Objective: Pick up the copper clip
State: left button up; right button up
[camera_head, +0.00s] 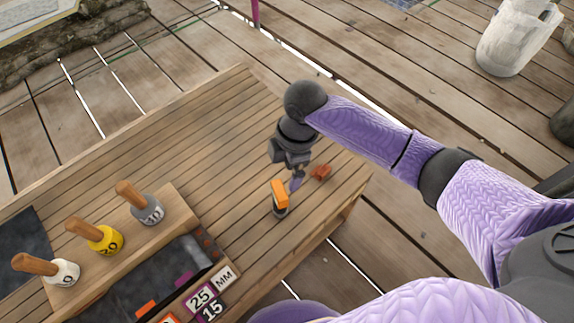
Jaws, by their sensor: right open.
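A small copper-red piece (320,172), which looks like the copper clip, lies on the slatted wooden table near its right edge. My right gripper (296,184) hangs from above just left of it, pointing down, with a visible gap between them. My left gripper is not in view.
An orange-topped dark piece (279,195) stands close to the gripper, at its lower left. Several wooden-handled tools stand in a wooden rack (178,203) at left. A dark tray with number tags (202,298) is in front. The table's far middle is clear.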

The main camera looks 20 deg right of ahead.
aim_at(320, 173)
jog(key=z, duration=1)
